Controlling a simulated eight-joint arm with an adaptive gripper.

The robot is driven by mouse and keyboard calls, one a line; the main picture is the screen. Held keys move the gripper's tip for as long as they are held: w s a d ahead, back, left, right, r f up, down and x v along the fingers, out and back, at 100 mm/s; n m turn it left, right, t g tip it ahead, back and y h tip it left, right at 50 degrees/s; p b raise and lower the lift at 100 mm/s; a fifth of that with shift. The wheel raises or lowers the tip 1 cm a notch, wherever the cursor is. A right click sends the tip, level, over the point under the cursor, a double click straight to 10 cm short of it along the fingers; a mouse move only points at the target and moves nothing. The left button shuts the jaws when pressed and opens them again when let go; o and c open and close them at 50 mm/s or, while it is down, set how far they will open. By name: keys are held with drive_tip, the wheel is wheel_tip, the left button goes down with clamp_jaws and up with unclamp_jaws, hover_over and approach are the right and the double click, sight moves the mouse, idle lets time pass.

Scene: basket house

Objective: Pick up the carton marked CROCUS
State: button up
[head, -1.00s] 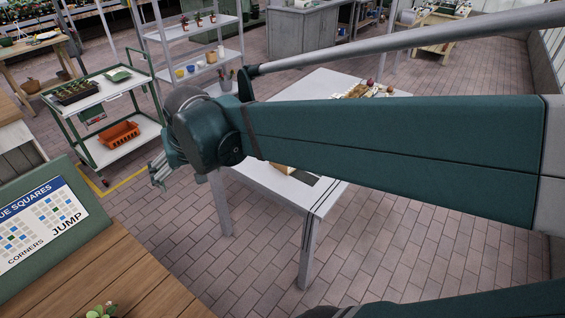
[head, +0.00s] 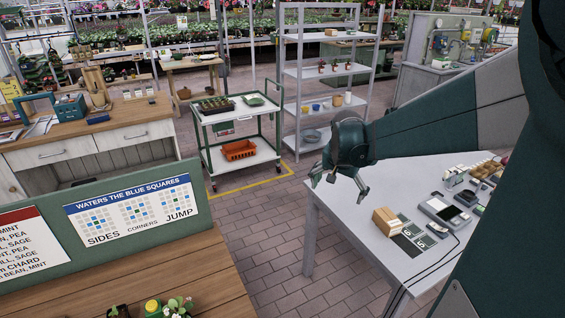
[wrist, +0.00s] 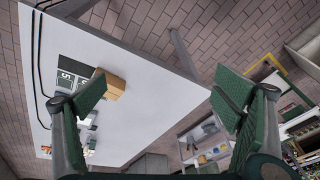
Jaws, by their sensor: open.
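No carton with a readable CROCUS mark shows in either view. A tan, box-shaped thing (head: 386,220) sits on the white table (head: 345,222), and its markings cannot be read. It also shows in the wrist view (wrist: 114,86), near the left finger in the picture. Small pale, box-like things (head: 457,175) stand at the table's far right, too small to read. My gripper (head: 338,190) is open and empty, above the table's left edge, left of the tan box and apart from it. In the wrist view its two green fingers (wrist: 165,98) are spread wide.
Dark number cards (head: 412,232), a scale-like device (head: 440,208) and cables lie on the table. A green cart (head: 240,125) with an orange basket (head: 238,150) and a grey shelf (head: 325,72) stand behind. A sign board (head: 135,212) stands on the wooden counter at front left.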

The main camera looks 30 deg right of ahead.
drive_tip(key=d+f+m+g, duration=0.1)
drive_tip(key=d+f+m, duration=0.1)
drive_tip(key=d+f, duration=0.35)
drive_tip(key=d+f+m+g, duration=0.1)
drive_tip(key=d+f+m, duration=0.1)
drive_tip(key=d, duration=0.6)
drive_tip(key=m+g, duration=0.1)
drive_tip(key=m, duration=0.3)
hover_over(388, 216)
drive_tip(key=a, duration=0.1)
drive_tip(key=shift+y, duration=0.3)
wheel_tip(388, 216, down, 10)
drive_tip(key=shift+s+r, duration=0.15)
drive_tip(key=shift+d+f+b, duration=0.2)
drive_tip(key=shift+f+b, duration=0.15)
drive_tip(key=shift+f, duration=0.95)
drive_tip(key=shift+d+f+b, duration=0.2)
drive_tip(key=shift+f+b, duration=0.05)
drive_tip(key=shift+f, duration=1.05)
drive_tip(key=shift+d+f+b, duration=0.15)
drive_tip(key=shift+f+b, duration=0.1)
drive_tip(key=shift+f, duration=1)
drive_tip(key=c, duration=1.1)
